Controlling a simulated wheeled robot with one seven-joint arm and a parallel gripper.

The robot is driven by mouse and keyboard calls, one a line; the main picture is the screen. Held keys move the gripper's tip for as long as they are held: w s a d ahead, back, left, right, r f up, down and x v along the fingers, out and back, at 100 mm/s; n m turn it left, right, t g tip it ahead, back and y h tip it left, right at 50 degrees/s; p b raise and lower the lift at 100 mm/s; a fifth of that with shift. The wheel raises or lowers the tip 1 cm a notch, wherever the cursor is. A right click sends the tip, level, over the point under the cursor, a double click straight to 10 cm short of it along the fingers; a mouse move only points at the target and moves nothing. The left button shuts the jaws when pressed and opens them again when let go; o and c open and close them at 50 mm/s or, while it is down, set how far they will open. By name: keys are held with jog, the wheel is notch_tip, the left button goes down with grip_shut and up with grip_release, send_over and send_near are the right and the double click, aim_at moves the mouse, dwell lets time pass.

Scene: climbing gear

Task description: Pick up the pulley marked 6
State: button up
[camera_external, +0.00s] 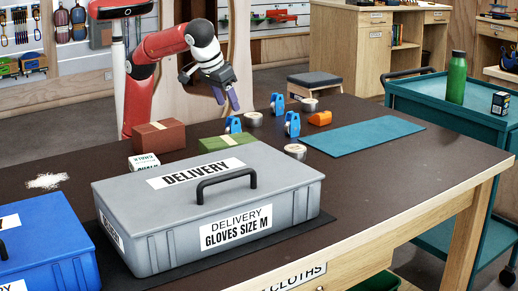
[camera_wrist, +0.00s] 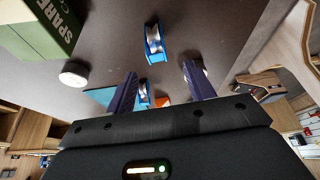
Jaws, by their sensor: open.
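Three blue pulleys with silvery wheels stand on the dark tabletop in the external view: a left one (camera_external: 233,125), a back one (camera_external: 277,103) and a front right one (camera_external: 292,125). No number is legible on any of them. My gripper (camera_external: 229,97) hangs above the table behind the left pulley, fingers pointing down, empty. In the wrist view my gripper (camera_wrist: 160,78) is open. One blue pulley (camera_wrist: 154,43) lies just beyond the fingertips, roughly between them and apart from both. Another blue pulley (camera_wrist: 145,92) shows between the fingers, partly hidden by the gripper body.
Round tape-like rolls (camera_external: 295,151) (camera_external: 253,119), an orange item (camera_external: 320,118) and a teal mat (camera_external: 362,139) lie near the pulleys. A green box (camera_external: 214,143), brown box (camera_external: 158,136) and grey delivery case (camera_external: 150,222) stand left and in front. The table's right side is clear.

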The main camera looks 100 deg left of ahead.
aim_at(233, 117)
jog(key=x, duration=0.2)
jog(key=b+x, duration=0.1)
jog(key=x, duration=0.5)
jog(key=shift+d+f, duration=0.15)
jog(key=shift+d, duration=0.1)
jog(key=c, duration=1.1)
